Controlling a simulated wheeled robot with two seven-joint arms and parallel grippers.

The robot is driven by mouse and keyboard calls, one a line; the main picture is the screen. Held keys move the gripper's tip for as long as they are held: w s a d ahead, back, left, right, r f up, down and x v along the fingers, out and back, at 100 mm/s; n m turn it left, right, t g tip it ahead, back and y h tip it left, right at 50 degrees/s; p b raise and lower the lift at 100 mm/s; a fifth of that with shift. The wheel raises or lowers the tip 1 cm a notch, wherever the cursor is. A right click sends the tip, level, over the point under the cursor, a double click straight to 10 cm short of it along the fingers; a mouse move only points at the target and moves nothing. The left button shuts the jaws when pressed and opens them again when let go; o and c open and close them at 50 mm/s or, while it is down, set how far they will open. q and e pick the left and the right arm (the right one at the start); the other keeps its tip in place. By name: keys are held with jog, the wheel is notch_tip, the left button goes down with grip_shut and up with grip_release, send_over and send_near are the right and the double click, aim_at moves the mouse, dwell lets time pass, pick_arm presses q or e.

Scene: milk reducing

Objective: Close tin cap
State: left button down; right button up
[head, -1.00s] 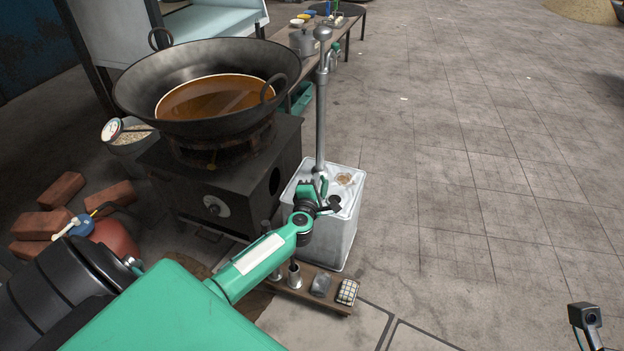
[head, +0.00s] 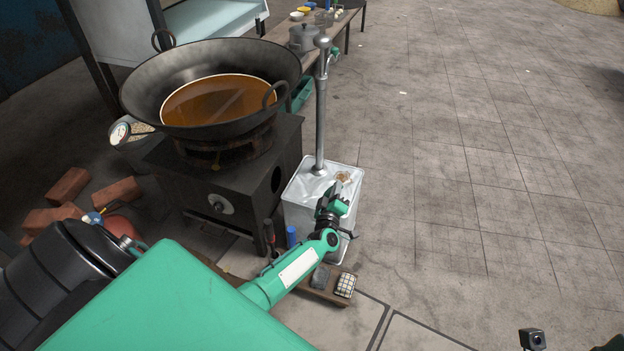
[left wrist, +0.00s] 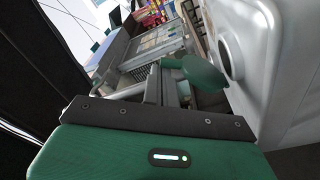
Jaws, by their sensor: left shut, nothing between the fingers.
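The silvery square tin (head: 298,216) stands on the floor right of the stove, with a metal pipe rising at its top. A small round brownish thing (head: 343,177) is on the tin's top; I cannot tell if it is the cap. My left gripper (head: 335,203) is shut and empty over the tin's front right part and hides some of the top.
A wok (head: 215,55) with brown liquid sits on the black stove (head: 222,190). A low wooden board (head: 318,296) with small items lies before the tin. Bricks (head: 68,185) lie at left. The paved floor at right is clear.

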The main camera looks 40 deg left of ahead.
pick_arm(q)
jog(key=m, duration=0.1)
jog(key=d+f+m, duration=0.1)
jog(key=m, duration=0.1)
jog(key=d+f+m, duration=0.1)
jog(key=m, duration=0.1)
jog(key=shift+w+d+f+t, duration=0.15)
jog(key=shift+w+f+t, duration=0.1)
jog(key=shift+w+t, duration=0.05)
jog(key=shift+w+d+f+m+t+h+b, duration=0.15)
jog(key=shift+f+m+h+b, duration=0.2)
jog(key=shift+m, duration=0.35)
jog(key=shift+s+d+f+m+t+h+b, duration=0.1)
jog(key=shift+d+f+m, duration=0.1)
jog(key=shift+f+m, duration=0.35)
jog(key=shift+w+d+f+m+t+h+b, duration=0.15)
jog(key=shift+f+m+h, duration=0.1)
jog(key=shift+m, duration=0.6)
jog(key=shift+s, duration=0.1)
